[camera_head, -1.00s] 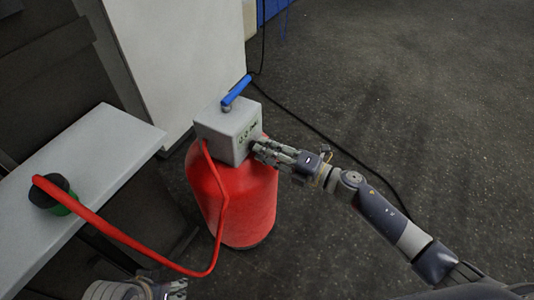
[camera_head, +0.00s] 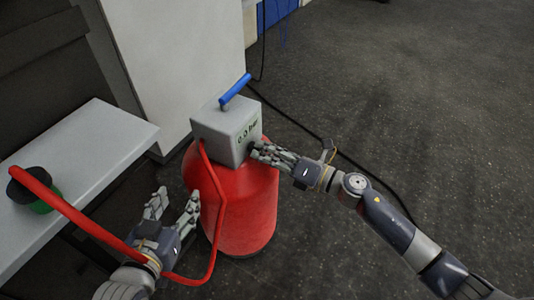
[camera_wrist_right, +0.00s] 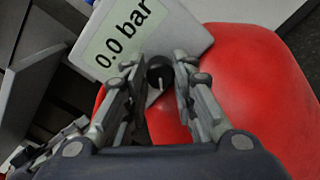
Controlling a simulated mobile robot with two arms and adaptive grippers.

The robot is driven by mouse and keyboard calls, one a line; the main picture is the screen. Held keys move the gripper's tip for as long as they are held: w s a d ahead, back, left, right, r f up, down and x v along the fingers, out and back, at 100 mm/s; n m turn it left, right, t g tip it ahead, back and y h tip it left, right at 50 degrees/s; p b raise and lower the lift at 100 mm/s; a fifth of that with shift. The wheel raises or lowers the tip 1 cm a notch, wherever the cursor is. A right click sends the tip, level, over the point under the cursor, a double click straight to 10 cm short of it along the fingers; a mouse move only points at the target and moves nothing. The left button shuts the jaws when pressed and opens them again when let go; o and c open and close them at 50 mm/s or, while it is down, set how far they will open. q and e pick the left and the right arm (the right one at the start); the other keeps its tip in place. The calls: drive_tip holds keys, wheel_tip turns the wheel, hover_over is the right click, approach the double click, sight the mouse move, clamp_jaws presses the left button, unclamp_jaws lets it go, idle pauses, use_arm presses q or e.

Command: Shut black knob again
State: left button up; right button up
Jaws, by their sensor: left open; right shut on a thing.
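The black knob (camera_wrist_right: 159,74) sits on the side of a grey box (camera_head: 225,122) on top of a red tank (camera_head: 240,212). My right gripper (camera_head: 254,150) is at the knob; in the right wrist view its two fingers (camera_wrist_right: 158,85) are on either side of it, shut on it. The knob is hidden behind the fingers in the head view. The box's label (camera_wrist_right: 125,35) reads 0.0 bar. My left gripper (camera_head: 173,203) is open and empty, left of the tank, near the red hose.
A blue lever (camera_head: 235,91) is on the box's top. A red hose (camera_head: 95,228) runs from the box to a black and green part (camera_head: 38,196) on a grey table (camera_head: 100,135). A black cable lies on the floor, which is clear at right.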

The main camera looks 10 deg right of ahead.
use_arm(q)
drive_tip(key=shift+w+r, duration=0.15)
drive_tip(key=shift+r, duration=0.2)
use_arm(e)
drive_tip(key=shift+f, duration=0.1)
use_arm(q)
drive_tip(key=shift+d, duration=0.1)
use_arm(e)
drive_tip(key=o, duration=0.8)
drive_tip(key=v, duration=1.2)
drive_tip(key=shift+s, duration=0.1)
